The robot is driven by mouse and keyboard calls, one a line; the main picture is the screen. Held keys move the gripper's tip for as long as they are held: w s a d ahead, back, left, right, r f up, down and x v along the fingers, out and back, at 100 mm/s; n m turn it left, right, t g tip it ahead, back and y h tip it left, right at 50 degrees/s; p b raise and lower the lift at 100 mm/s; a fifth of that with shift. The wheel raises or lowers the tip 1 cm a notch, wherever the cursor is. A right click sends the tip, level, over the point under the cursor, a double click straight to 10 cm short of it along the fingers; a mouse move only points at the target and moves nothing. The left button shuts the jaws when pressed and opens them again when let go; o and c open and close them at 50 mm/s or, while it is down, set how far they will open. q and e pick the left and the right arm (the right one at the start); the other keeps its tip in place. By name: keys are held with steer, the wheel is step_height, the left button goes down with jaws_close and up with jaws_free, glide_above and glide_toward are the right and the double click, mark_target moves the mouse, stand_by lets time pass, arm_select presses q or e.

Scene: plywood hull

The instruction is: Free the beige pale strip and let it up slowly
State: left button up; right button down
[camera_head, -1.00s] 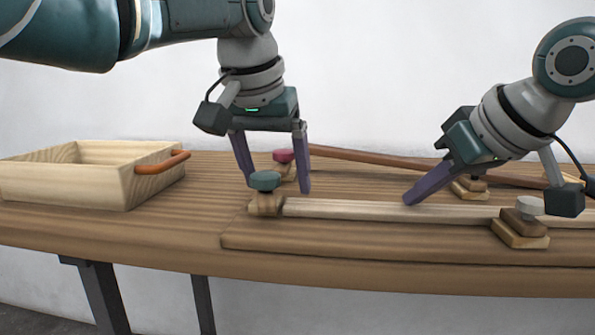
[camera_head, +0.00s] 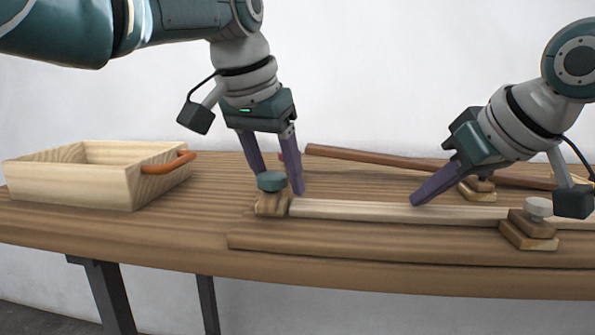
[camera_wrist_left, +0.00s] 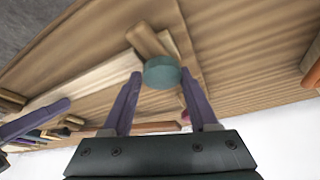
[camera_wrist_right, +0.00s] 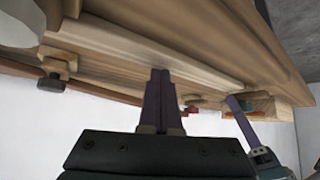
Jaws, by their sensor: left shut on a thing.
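The beige pale strip (camera_head: 350,209) lies along the bench top; it also shows in the left wrist view (camera_wrist_left: 85,80). At its left end sits a wooden clamp (camera_head: 272,206) with a teal knob (camera_head: 271,181). My left gripper (camera_head: 281,184) is shut on the teal knob, which sits between its fingertips in the left wrist view (camera_wrist_left: 162,72). My right gripper (camera_head: 417,201) is shut, its fingers together in the right wrist view (camera_wrist_right: 160,75). Its tips are at the strip's upper face, seemingly touching it. A second clamp with a grey knob (camera_head: 539,208) sits at the strip farther right.
A pale wooden box (camera_head: 75,187) with an orange handle (camera_head: 168,163) stands on the bench at left. A darker brown strip (camera_head: 385,157) runs behind, with a clamp (camera_head: 478,190) under my right gripper's arm.

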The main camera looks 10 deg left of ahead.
arm_select(q)
steer(key=shift+s+d+m, duration=0.1)
steer(key=shift+d+m, duration=0.2)
steer(key=shift+d, duration=0.2)
arm_select(e)
steer(key=shift+s+f, duration=0.15)
steer(key=shift+f, duration=0.2)
arm_select(q)
steer(key=shift+r, duration=0.1)
steer(key=o, duration=0.7)
steer(key=shift+d, duration=0.1)
steer(key=o, duration=0.4)
arm_select(e)
steer(key=shift+d, duration=0.2)
arm_select(q)
steer(key=shift+o, duration=0.2)
steer(key=shift+r, duration=0.1)
arm_select(e)
steer(key=shift+r, duration=0.2)
